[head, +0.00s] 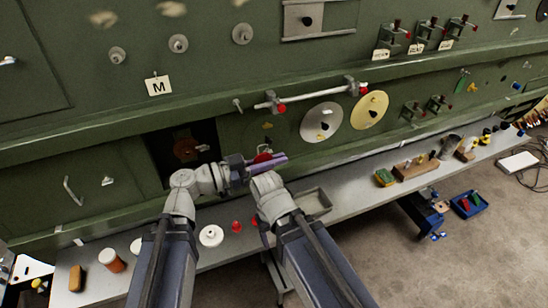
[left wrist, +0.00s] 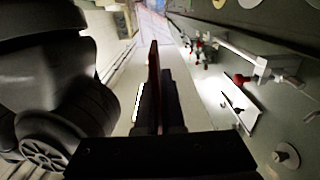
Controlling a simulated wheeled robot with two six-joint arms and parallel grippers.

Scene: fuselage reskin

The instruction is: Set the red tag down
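My left gripper (head: 268,163) is in front of the green panel, above the bench. The red tag (head: 263,156) shows as a small red patch at its fingers. In the left wrist view the tag (left wrist: 153,85) is a thin, dark red upright edge between the dark fingers (left wrist: 160,105), which are closed on it. The tag is clear of the bench surface. Its face is mostly hidden. My right arm's wrist is close beside the left gripper; I cannot make out the right gripper's fingers.
The grey bench (head: 350,195) runs along the panel. On it are a white disc (head: 211,236), a small red piece (head: 236,226), a grey tray (head: 314,203) and an orange jar (head: 111,260). A rail (head: 310,96) projects from the panel above. Bare bench lies right of the tray.

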